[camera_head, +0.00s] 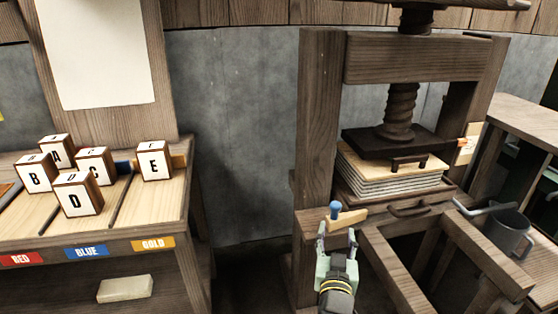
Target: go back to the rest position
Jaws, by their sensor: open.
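My gripper (337,234) is at the lower middle of the head view, pointing up and away, in front of the press's left post. Its two fingers are apart and I see nothing held between them. Just beyond the fingertips is a light wooden piece (348,219) with a blue knob (336,208) at its left end. I cannot tell whether the fingers touch it.
The wooden screw press (319,120) stands behind my gripper, with a paper stack (390,181) under its plate. A grey mug (508,232) is at right. At left, lettered blocks (78,194) stand on a table with RED, BLUE (86,252) and GOLD labels. A pale block (125,289) lies below.

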